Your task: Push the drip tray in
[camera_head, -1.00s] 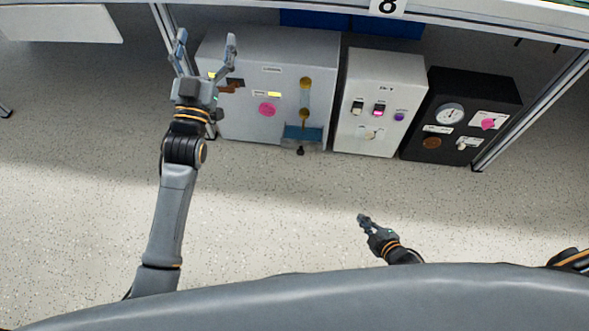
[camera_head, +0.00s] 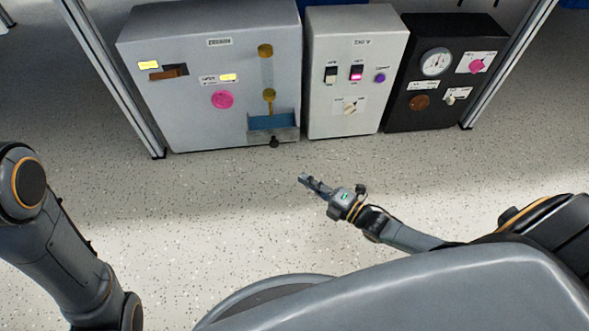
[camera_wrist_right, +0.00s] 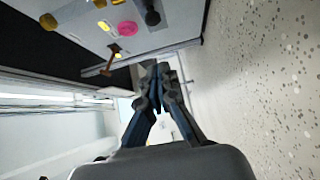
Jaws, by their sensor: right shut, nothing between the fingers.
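The drip tray (camera_head: 286,134) has a grey front wall, a blue inside and a black knob (camera_head: 274,142). It juts out at the lower right of the large grey box (camera_head: 180,115), under a brass-coloured column. My right gripper (camera_head: 304,181) is shut and empty, in front of the tray and slightly to its right, clear of it. In the right wrist view its fingers (camera_wrist_right: 158,75) are together, with the grey box's face above. A dark knob (camera_wrist_right: 152,17) there may be the tray's. My left arm shows at the left edge; its gripper is out of the picture.
A white box (camera_head: 355,110) with switches and a black box (camera_head: 440,110) with a gauge stand to the right of the grey box. Metal frame posts (camera_head: 125,90) (camera_head: 505,65) flank the row. The speckled floor in front is clear.

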